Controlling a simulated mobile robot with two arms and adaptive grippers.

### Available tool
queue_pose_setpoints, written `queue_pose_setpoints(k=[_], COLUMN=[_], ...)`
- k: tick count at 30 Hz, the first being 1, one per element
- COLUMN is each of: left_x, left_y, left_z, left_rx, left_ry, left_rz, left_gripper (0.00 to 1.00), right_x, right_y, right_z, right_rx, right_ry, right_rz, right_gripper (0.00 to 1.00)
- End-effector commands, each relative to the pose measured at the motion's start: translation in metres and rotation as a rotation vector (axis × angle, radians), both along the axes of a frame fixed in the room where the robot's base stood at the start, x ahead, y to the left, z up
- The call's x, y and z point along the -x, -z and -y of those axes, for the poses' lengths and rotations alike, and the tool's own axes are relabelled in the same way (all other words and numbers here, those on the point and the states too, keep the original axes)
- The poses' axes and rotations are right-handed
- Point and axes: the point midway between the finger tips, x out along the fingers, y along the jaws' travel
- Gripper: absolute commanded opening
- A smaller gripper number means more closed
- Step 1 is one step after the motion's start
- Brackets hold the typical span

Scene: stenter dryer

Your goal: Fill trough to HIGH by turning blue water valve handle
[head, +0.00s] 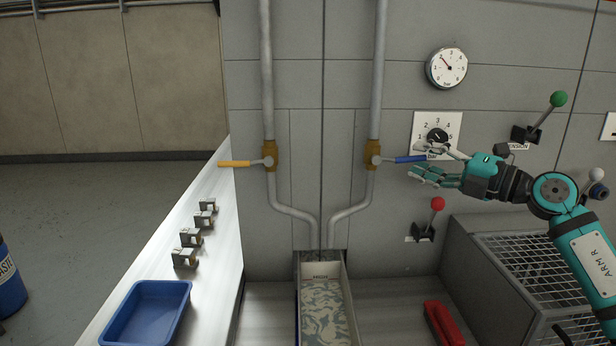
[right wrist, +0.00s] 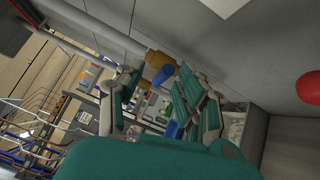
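The blue water valve handle (head: 408,159) sticks out level to the right from a brass valve (head: 375,153) on the right pipe. My right gripper (head: 416,161) is at the handle's free end, with one finger above it and others below. Its fingers look spread, not closed on the handle. In the right wrist view the blue handle (right wrist: 163,75) shows between the spread fingers (right wrist: 155,100); whether they touch it I cannot tell. The trough (head: 350,303) below the pipes holds patterned, watery-looking contents below a small, hard-to-read marking. My left gripper is not in view.
A yellow handle (head: 235,164) sits on the left pipe's valve. Near my right arm are a dial knob (head: 437,135), a green-knobbed lever (head: 558,99), a red-knobbed lever (head: 438,204) and a wire-mesh box (head: 520,262). A blue tray (head: 150,312) lies at lower left.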

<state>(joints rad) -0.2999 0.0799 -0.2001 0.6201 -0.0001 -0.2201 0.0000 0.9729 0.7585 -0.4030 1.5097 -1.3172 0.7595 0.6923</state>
Motion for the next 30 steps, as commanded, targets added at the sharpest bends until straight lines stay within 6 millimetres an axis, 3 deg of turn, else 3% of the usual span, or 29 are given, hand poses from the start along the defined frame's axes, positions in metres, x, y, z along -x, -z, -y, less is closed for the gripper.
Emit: queue_pose_setpoints(k=[30], left_x=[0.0], left_y=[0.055], left_z=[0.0], left_rx=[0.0], left_ry=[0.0], left_rz=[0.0], left_gripper=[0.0], right_x=[0.082], right_y=[0.01], right_z=[0.091], right_rx=[0.004], right_ry=[0.002], right_rz=[-0.001], right_gripper=[0.37])
